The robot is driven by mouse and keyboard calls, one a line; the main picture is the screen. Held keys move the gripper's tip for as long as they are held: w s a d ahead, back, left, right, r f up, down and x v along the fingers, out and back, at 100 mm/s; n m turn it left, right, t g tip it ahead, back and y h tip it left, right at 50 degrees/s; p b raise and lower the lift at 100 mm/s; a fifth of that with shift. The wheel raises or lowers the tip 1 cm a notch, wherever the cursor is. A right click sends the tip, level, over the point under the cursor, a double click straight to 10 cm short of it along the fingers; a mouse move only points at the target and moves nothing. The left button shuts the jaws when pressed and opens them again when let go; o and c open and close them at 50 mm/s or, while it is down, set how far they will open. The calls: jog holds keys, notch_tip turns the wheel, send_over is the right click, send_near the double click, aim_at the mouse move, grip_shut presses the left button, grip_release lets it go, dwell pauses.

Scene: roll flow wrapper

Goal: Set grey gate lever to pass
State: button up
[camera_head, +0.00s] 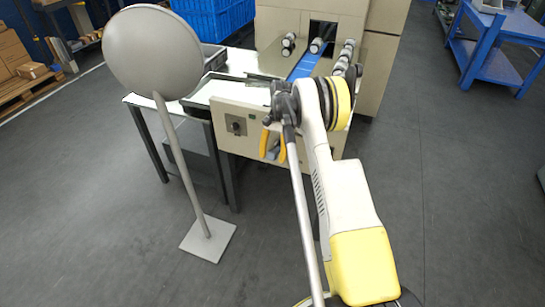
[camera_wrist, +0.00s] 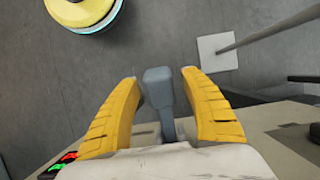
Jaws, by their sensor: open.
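The grey gate lever (camera_wrist: 158,88) shows in the wrist view as a short blocky handle between my two yellow fingers. My gripper (camera_wrist: 159,77) is open around it, with a visible gap on each side, wider on the right. The lever's lower end is hidden behind the pale shape at the bottom. In the head view my gripper (camera_head: 272,143) is at the front of the cream machine panel (camera_head: 222,112). I cannot make out the lever clearly there, nor any pass marking.
A grey round disc (camera_head: 152,52) on a pole with a square base (camera_head: 208,238) stands close left of the panel. A blue chute (camera_head: 306,64) with several rolls beside it lies behind. Red and green buttons (camera_wrist: 64,160) show lower left in the wrist view.

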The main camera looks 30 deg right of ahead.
jog(key=v, duration=1.2)
jog(key=shift+a, duration=0.1)
jog(key=s+a+r+n+t+h, duration=0.1)
jog(key=s+a+r+n+t, duration=0.15)
jog(key=s+a+r, duration=0.45)
jog(key=s+a+r+n+t+h, duration=0.2)
jog(key=s+a+r+n, duration=0.15)
jog(key=a+r, duration=0.8)
jog(key=s+a+n+t, duration=0.2)
jog(key=s+a, duration=0.1)
jog(key=s, duration=0.7)
jog(key=s+a+f+n+t, duration=0.1)
jog(key=s+a+n+t, duration=0.1)
jog(key=s, duration=0.9)
jog(key=shift+a+f+t, duration=0.3)
jog(key=shift+a+t, duration=0.35)
jog(key=shift+a, duration=0.05)
